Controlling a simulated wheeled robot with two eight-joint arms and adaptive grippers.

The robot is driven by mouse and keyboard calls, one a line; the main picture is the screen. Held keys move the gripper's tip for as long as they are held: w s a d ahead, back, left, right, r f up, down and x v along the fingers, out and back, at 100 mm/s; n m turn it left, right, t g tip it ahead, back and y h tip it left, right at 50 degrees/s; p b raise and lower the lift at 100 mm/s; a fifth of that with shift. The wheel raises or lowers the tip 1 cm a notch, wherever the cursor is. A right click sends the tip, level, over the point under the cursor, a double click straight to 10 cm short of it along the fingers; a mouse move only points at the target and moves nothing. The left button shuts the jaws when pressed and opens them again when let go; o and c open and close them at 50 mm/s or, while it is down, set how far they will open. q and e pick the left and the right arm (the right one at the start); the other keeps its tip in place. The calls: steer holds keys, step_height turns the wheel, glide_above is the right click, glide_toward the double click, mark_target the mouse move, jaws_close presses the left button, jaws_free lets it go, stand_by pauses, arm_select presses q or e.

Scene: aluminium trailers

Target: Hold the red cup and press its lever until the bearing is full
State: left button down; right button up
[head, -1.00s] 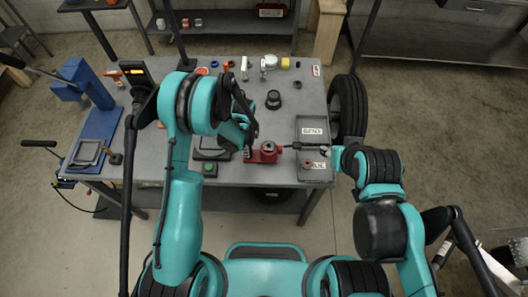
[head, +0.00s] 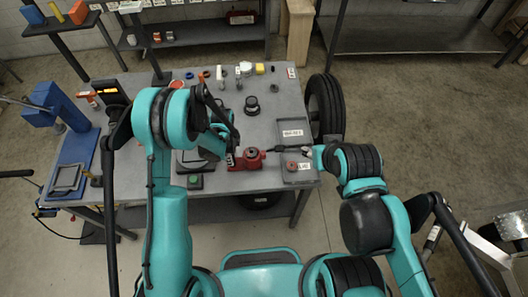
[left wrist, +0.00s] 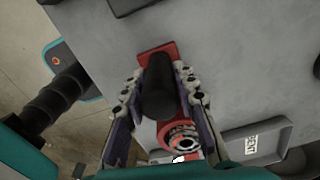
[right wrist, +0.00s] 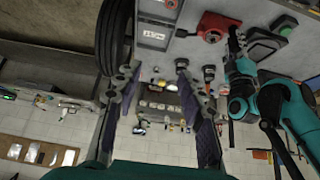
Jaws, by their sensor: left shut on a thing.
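The red cup (head: 250,158) stands near the table's front edge, with a round part on its top. In the left wrist view, its red body (left wrist: 150,48) lies under a dark cylinder (left wrist: 160,88), with a metal-ringed round part (left wrist: 180,138) beside it. My left gripper (head: 232,160) is shut on the red cup from its left side; the exact contact is partly hidden. The dark lever (head: 284,148) sticks out from the cup to the right. My right gripper (right wrist: 158,72) has its fingers apart and empty, close to the lever's end. I cannot make out the bearing's fill.
A grey tray (head: 291,119) with labels lies right of the cup, beside a black tyre (head: 327,108). A green-button box (head: 194,181) is left of the cup. A black round part (head: 251,105) and small containers stand behind. A blue press (head: 52,103) is at left.

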jaws_close()
stand_by(1.3)
